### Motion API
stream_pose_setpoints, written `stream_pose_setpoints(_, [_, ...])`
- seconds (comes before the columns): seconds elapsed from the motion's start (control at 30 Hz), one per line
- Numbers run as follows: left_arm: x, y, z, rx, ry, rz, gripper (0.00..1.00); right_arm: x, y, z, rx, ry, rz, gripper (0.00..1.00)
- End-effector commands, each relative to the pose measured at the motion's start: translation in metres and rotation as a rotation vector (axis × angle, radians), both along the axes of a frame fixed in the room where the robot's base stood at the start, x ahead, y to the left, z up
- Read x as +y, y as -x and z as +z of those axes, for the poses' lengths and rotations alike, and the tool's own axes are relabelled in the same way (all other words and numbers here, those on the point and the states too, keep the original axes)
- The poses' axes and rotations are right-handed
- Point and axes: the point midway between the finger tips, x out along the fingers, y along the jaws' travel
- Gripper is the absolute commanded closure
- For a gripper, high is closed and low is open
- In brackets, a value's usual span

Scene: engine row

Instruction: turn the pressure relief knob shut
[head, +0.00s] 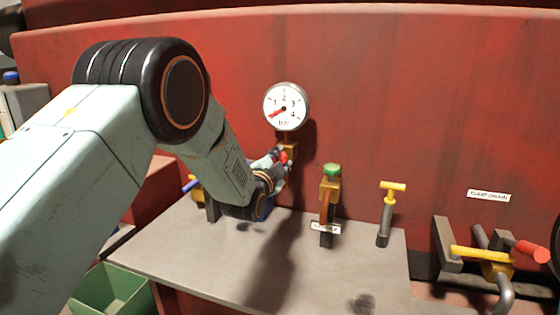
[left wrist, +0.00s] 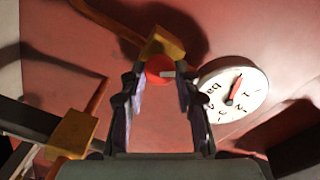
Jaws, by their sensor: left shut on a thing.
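The red pressure relief knob (left wrist: 158,70) sits on a brass block (left wrist: 165,44) and has a white mark on its face. In the head view the knob is mostly hidden by my left gripper (head: 281,160), just below the gauge. My left gripper (left wrist: 157,88) is shut on the knob, one finger on each side of it. The white round pressure gauge (head: 286,106) is above the knob, and its red needle points to the lower left. It also shows in the left wrist view (left wrist: 233,90). My right gripper is not in view.
A green-topped brass valve (head: 330,180) and a yellow T-handle (head: 391,195) stand to the right on the grey bench (head: 190,248). A clamp with yellow and red handles (head: 490,255) is at far right. A green bin (head: 110,292) is at lower left.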

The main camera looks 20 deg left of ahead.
Motion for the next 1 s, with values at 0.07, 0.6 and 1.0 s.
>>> stream_pose_setpoints(0.07, [0.0008, -0.0005, 0.0008, -0.005, -0.072, 0.003, 1.0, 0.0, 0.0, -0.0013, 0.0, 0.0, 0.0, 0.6])
stream_pose_setpoints(0.6, [0.001, -0.0008, 0.0006, -0.021, -0.484, 0.005, 1.0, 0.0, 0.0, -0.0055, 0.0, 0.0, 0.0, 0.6])
stream_pose_setpoints(1.0, [0.0012, -0.001, 0.0016, -0.026, -0.592, 0.006, 1.0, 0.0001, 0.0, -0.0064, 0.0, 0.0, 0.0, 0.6])
